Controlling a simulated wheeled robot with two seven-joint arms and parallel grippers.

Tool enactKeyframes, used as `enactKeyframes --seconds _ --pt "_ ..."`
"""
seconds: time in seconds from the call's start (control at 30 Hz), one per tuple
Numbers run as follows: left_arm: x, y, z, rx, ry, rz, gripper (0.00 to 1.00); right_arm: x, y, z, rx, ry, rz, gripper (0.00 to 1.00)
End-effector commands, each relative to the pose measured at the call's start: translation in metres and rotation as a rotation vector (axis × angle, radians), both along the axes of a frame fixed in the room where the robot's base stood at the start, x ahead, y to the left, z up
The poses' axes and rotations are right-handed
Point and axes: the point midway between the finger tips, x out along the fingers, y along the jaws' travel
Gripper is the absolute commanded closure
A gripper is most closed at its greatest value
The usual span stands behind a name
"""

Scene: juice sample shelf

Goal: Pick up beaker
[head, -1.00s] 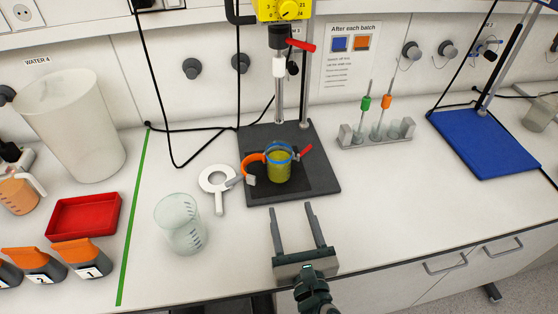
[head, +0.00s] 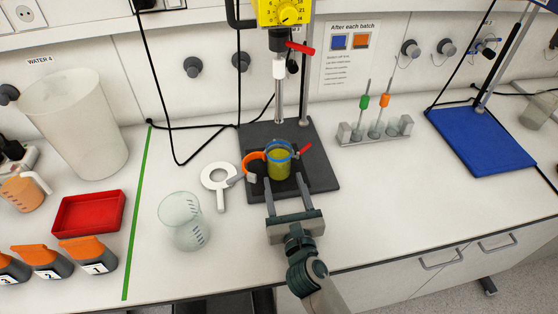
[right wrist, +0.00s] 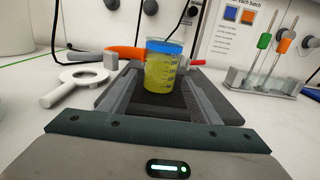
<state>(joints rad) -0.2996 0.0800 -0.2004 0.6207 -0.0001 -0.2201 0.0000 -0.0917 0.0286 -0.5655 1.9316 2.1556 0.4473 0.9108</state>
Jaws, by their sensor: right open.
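A beaker (head: 279,163) with yellow-green liquid and a blue band near its rim stands upright on the dark stand base, under the yellow mixer. It also shows in the right wrist view (right wrist: 163,72), with graduation marks. An orange clamp (head: 255,161) sits at its left side. My right gripper (head: 285,184) is open and in front of the beaker; its fingers point at it, one towards each side. In the right wrist view the beaker stands beyond and between the open fingers (right wrist: 162,98). My left gripper is not in view.
An empty glass beaker (head: 184,222) stands left of my right gripper. A white ring with a handle (head: 221,182) lies by the stand base (head: 320,176). A rack with green and orange stirrers (head: 374,132) stands to the right. The counter front right is clear.

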Motion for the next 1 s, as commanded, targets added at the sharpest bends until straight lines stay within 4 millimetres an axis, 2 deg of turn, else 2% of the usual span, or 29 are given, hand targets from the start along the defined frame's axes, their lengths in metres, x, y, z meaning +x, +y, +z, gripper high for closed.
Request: enactKeyframes --seconds 0.27,0.43,0.97,1.0 --pt "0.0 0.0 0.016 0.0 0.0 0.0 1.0 0.03 0.004 0.006 0.0 0.0 -0.001 0.43" --pt "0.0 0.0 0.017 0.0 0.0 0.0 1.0 0.046 0.008 0.004 -0.001 0.0 -0.001 0.43" --pt "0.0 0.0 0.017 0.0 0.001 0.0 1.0 0.049 0.008 0.003 0.0 0.0 0.0 0.43" --pt "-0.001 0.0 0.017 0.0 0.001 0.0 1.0 0.049 0.008 0.003 0.0 -0.001 0.0 0.5"
